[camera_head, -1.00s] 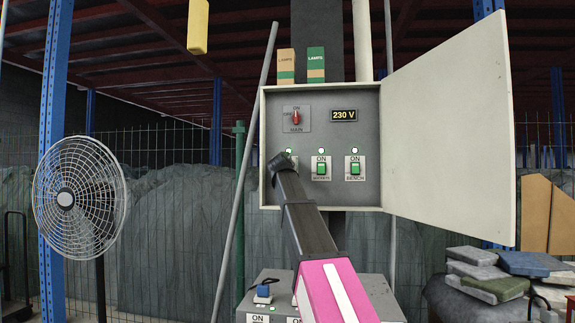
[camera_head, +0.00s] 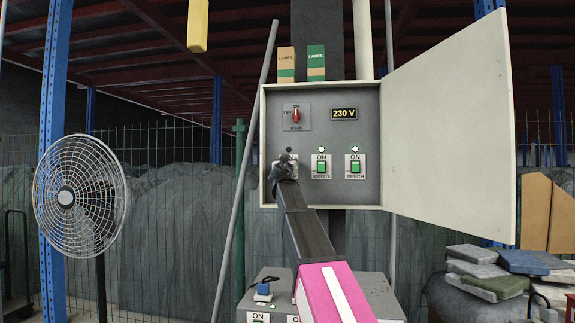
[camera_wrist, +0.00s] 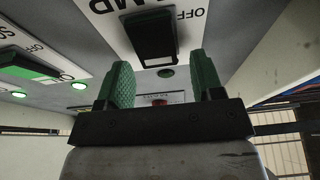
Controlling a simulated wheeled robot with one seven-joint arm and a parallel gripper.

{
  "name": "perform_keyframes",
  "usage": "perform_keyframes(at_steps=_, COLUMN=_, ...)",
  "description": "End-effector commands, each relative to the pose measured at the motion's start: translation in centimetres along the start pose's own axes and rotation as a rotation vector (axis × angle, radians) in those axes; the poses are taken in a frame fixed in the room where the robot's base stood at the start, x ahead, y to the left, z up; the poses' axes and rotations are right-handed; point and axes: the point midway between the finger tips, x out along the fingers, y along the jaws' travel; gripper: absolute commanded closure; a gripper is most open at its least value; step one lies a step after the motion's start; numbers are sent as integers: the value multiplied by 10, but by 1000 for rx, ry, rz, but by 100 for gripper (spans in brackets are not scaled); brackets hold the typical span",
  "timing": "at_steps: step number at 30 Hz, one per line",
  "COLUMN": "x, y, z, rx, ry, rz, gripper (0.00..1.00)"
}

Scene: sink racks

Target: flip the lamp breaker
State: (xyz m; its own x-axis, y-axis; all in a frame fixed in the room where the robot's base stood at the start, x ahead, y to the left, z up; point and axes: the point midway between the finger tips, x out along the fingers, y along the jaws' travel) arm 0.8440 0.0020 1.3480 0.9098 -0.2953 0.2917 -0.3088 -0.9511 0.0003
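The lamp breaker (camera_wrist: 151,38) is a black rocker on a white plate at the top of the wrist view, with "OFF" and part of "LAMP" readable. The small light (camera_wrist: 167,72) beside it is dark. In the head view that light (camera_head: 289,150) also looks dark, and my gripper (camera_head: 283,163) covers most of the breaker. In the wrist view my gripper (camera_wrist: 162,85) has its two green fingers apart with nothing between them. The fingertips are near the breaker; I cannot tell whether they touch it.
The middle breaker (camera_head: 321,167) and bench breaker (camera_head: 355,167) show green, with green lights above. The red main switch (camera_head: 296,117) and 230 V display (camera_head: 343,114) are above. The cabinet door (camera_head: 450,125) stands open at right. A fan (camera_head: 80,197) stands left.

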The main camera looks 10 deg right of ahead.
Motion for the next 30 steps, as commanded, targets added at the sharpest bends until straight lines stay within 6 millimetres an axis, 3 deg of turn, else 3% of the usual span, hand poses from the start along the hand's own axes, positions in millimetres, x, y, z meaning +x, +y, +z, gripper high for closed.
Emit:
perform_keyframes(at_steps=14, x=-10, y=0, z=0, rx=0, ry=-1, rz=0, gripper=38)
perform_keyframes(at_steps=30, x=-99, y=1, z=1, rx=0, ry=-1, rz=0, gripper=38)
